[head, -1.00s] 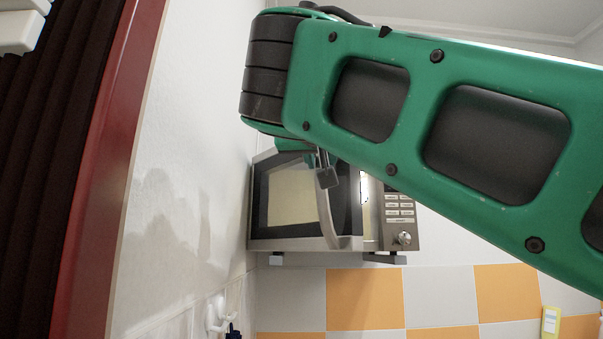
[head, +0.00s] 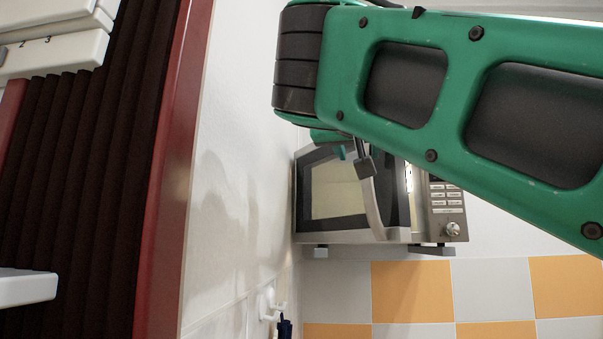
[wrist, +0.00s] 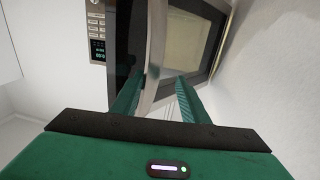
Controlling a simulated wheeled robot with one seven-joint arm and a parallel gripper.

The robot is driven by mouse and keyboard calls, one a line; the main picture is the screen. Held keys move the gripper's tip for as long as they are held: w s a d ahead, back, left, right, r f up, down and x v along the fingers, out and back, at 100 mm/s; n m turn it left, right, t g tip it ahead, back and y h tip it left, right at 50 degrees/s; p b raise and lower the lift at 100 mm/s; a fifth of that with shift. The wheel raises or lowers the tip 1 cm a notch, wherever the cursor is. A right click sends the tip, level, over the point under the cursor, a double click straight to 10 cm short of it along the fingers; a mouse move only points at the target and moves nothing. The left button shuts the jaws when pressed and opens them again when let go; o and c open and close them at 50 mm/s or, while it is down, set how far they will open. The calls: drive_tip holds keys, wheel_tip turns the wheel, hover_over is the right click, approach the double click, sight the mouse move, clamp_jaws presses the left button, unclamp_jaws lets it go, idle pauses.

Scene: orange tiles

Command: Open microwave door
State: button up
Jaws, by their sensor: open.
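The microwave (head: 447,204) is mounted on the tiled wall, silver with a dark-framed door (head: 338,190). The door looks ajar: a bright lit strip shows between it and the button panel. The silver curved handle (head: 384,215) is on the door's right side. In the wrist view the door (wrist: 190,35) is at upper right, and the handle (wrist: 154,50) runs down between the fingers. My gripper (wrist: 160,79) is open, with one teal finger on each side of the handle; I cannot tell whether either touches it. In the head view my arm mostly hides the gripper and microwave top.
A white wall (head: 235,180) is close on the microwave's left side. A dark red frame (head: 165,190) with a dark pleated panel stands at the left. A white hook (head: 268,303) with a dark item is below. Orange and grey tiles (head: 411,289) lie under the microwave.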

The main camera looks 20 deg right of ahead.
drive_tip(key=shift+a, duration=0.1)
drive_tip(key=v, duration=1)
drive_tip(key=shift+s+a, duration=0.15)
drive_tip(key=shift+s, duration=0.1)
drive_tip(key=shift+c, duration=0.3)
